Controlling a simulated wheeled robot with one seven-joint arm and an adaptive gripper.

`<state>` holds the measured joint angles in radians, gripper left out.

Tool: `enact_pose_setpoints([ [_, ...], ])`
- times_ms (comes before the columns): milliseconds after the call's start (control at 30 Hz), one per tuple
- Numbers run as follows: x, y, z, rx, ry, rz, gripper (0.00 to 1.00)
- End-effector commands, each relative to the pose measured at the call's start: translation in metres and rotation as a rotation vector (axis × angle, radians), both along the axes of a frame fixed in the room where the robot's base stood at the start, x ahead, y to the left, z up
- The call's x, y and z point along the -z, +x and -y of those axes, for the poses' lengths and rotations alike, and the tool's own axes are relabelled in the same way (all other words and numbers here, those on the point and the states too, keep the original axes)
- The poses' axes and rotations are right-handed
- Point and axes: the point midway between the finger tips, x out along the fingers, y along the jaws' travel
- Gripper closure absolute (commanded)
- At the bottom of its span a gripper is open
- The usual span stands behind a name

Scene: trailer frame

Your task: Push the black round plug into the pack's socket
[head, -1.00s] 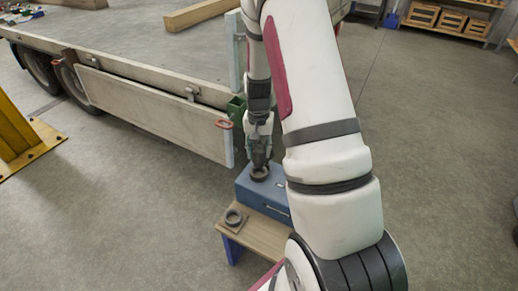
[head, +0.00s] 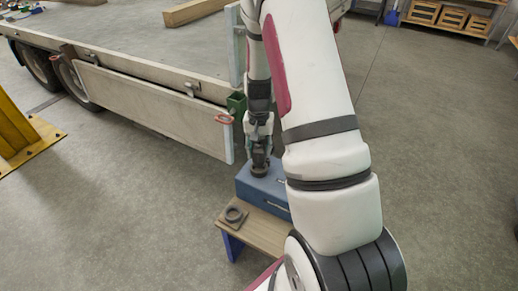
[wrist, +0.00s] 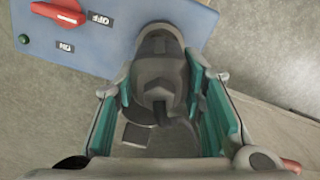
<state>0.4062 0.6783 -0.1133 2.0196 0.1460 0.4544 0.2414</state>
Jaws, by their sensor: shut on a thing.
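The blue pack (head: 266,190) stands on a small wooden bench, and its top also shows in the wrist view (wrist: 90,55). My gripper (head: 260,155) points down over the pack's top. Its teal-padded fingers (wrist: 160,95) are shut on the black round plug (wrist: 158,75), one finger on each side. In the head view the plug (head: 259,170) is at the pack's top, where the socket lies. The socket is hidden under the plug and gripper, so I cannot tell how far in the plug sits.
The pack's face carries a red switch (wrist: 58,12) and a green button (wrist: 24,39). A dark ring-shaped holder (head: 234,215) lies on the bench (head: 262,234), left of the pack. The trailer side panel (head: 150,112) is close behind my gripper.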

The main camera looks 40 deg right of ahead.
Motion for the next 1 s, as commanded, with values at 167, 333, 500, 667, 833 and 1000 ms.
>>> enact_pose_setpoints([
  [167,0.000,0.000,0.000,0.000,-0.001,0.001,0.74],
  [333,0.003,0.000,0.000,0.000,0.000,0.000,0.74],
  [500,0.009,0.000,0.000,0.000,0.000,0.000,0.74],
  [667,0.011,0.000,0.000,0.000,0.000,0.000,0.74],
  [833,0.010,0.000,0.001,0.000,-0.001,0.001,0.74],
  [1000,0.012,0.000,0.000,0.000,-0.001,0.001,0.74],
])
